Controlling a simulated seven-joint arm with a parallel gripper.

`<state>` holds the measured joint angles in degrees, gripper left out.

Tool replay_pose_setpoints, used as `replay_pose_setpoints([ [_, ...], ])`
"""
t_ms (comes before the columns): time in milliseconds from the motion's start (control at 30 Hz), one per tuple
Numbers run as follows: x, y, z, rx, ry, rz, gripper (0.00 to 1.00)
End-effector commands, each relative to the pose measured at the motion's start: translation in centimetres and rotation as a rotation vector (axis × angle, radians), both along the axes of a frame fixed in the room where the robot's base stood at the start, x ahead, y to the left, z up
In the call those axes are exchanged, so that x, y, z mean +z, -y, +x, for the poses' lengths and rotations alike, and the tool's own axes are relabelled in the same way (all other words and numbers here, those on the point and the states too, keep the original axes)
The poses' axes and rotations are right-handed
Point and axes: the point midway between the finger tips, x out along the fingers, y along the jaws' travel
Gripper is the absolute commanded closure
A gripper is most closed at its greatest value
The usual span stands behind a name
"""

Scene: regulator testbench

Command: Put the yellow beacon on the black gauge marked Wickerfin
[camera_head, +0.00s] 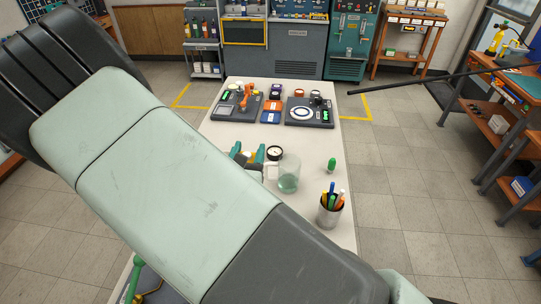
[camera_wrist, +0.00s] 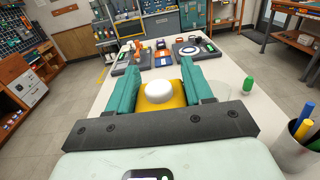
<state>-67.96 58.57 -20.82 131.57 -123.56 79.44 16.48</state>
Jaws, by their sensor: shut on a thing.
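My gripper (camera_wrist: 160,70) has teal fingers shut on the yellow beacon (camera_wrist: 177,97), which has a white dome on top. In the head view the gripper (camera_head: 248,153) shows beyond my arm, over the near-middle part of the table, with the beacon mostly hidden. A round black-rimmed gauge (camera_head: 274,153) with a white face is just right of the fingers. I cannot read any name on it, and I cannot make it out in the wrist view. I cannot tell whether the beacon touches anything below.
A clear beaker (camera_head: 288,175) stands close to the gauge. A green bottle (camera_head: 331,165) and a pen cup (camera_head: 331,209) are to the right. Dark panels (camera_head: 237,106) (camera_head: 309,112) with small blocks between them lie at the table's far end. White tabletop (camera_head: 300,138) is bare before them.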

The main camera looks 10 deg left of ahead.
Motion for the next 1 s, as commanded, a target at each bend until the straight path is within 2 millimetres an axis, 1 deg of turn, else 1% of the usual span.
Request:
replay_pose_setpoints([
  [33,1.2,0.0,0.0,0.000,0.002,0.005,0.83],
  [200,3.4,0.0,0.3,-0.005,0.002,0.004,0.83],
  [367,2.6,0.0,3.7,-0.068,0.011,-0.001,0.83],
  [467,2.4,0.2,6.2,-0.109,0.014,-0.005,0.83],
  [567,2.2,0.4,9.2,-0.157,0.017,-0.005,0.83],
  [667,2.1,1.0,12.8,-0.211,0.019,-0.004,0.83],
  [700,2.1,1.4,14.5,-0.233,0.019,-0.004,0.83],
  [800,2.2,2.3,18.4,-0.282,0.014,-0.003,0.83],
  [900,2.5,3.2,21.5,-0.313,0.009,0.000,0.83],
  [1000,2.7,3.9,23.8,-0.333,0.005,0.000,0.83],
])
